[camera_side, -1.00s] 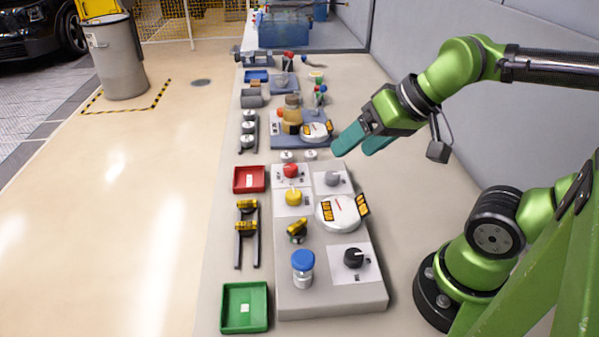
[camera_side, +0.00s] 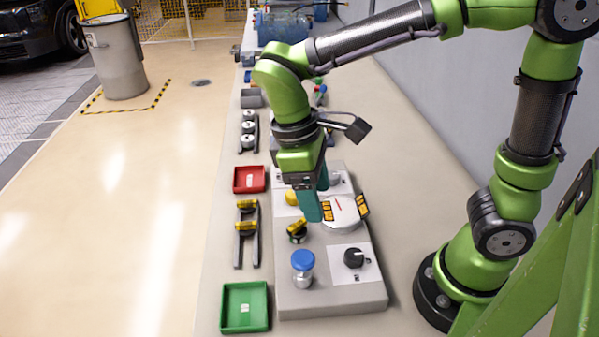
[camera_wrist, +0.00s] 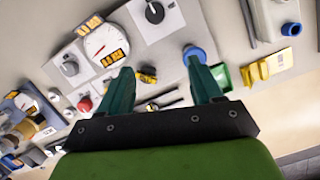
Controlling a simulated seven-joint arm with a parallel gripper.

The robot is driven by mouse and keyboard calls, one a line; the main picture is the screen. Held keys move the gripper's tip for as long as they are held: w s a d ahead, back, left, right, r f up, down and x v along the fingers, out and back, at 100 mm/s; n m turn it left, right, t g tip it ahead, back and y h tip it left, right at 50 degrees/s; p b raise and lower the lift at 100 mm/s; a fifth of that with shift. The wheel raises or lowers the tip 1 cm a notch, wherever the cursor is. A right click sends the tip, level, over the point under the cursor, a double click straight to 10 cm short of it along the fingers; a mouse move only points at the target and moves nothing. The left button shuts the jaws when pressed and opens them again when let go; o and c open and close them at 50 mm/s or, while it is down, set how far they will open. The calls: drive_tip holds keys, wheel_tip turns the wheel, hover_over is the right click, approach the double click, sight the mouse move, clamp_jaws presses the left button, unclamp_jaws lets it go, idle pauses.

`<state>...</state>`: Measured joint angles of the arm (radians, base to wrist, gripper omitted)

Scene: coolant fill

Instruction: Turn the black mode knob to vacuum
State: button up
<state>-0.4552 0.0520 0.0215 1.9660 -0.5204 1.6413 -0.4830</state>
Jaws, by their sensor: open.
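The black mode knob (camera_side: 354,258) stands on a white label plate at the near right of the grey panel (camera_side: 330,303). In the wrist view the black knob (camera_wrist: 154,12) shows at the top, beyond the fingertips. My gripper (camera_side: 318,202) points down over the middle of the panel, left of and behind the black knob, apart from it. In the wrist view my gripper (camera_wrist: 160,78) has its two teal fingers spread, with nothing held between them. The lettering around the knob is too small to read.
A blue-capped part (camera_side: 303,268), a yellow-handled valve (camera_side: 298,231) and a round gauge (camera_side: 342,216) stand on the panel near my gripper. A grey knob (camera_wrist: 69,66) sits beyond the gauge. Green (camera_side: 245,307) and red (camera_side: 249,179) trays lie to the left.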

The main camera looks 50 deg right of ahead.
drive_tip(key=n+g, duration=0.1)
approach(354, 254)
drive_tip(key=shift+h, duration=0.4)
drive_tip(key=x, duration=0.9)
drive_tip(key=shift+a, duration=0.4)
drive_tip(key=c, duration=1.1)
drive_tip(key=shift+o, duration=0.2)
